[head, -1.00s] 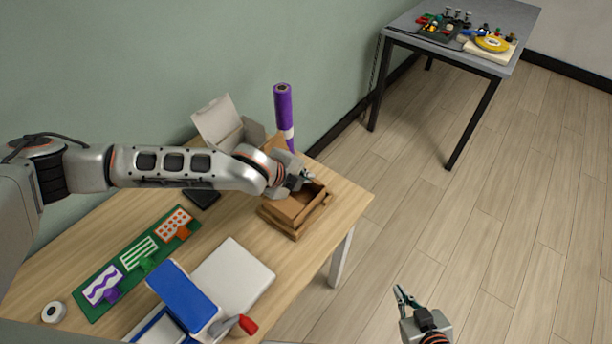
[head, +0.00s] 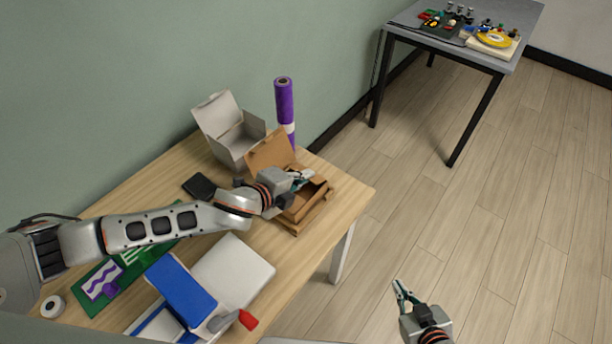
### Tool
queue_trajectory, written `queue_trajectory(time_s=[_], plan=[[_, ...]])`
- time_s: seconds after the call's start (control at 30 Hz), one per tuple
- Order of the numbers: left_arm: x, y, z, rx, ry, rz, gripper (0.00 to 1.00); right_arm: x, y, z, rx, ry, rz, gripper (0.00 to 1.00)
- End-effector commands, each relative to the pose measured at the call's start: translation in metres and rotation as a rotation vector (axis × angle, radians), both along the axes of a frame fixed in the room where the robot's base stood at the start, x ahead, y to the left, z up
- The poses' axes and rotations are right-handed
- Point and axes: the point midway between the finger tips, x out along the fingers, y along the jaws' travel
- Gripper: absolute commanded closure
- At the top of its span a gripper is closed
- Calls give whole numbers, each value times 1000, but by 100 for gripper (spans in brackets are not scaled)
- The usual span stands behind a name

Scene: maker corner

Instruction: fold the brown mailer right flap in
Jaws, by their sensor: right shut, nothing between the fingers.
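The brown mailer (head: 297,226) stands open near the right end of the wooden table. Its lid (head: 270,150) is raised on the side toward the wall. A brown edge or flap (head: 326,199) shows along its right side; how far it is folded I cannot tell. My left gripper (head: 304,181) is over the mailer's opening, near its right side, and hides part of the inside. Its fingers are too small and overlapped to show whether they are open or touching the cardboard. My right gripper (head: 402,291) is shut and empty, over the floor right of the table.
A grey open box (head: 238,150) and an upright purple roll (head: 285,103) stand behind the mailer. A grey table (head: 400,28) stands far off.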

Motion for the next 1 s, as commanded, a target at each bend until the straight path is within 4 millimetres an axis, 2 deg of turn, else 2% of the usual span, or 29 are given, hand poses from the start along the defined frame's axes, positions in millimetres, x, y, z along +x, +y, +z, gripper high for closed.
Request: queue_trajectory(time_s=[0.23, 0.47, 0.53, 0.57, 1.0], plan=[[-1, 2, -2, -15, -28, 2, 100, 6, 7, 10, 12, -26, 7, 100], [-1, 2, -2, -13, -27, 1, 100, 6, 6, 9, 10, -23, 9, 100], [-1, 2, -2, -13, -27, 1, 83, 6, 6, 8, 10, -22, 8, 100], [-1, 2, -2, -13, -27, 1, 82, 6, 6, 8, 9, -21, 8, 100], [-6, 6, 1, -13, -27, 2, 82, 4, 6, 5, 7, -16, 10, 100]])
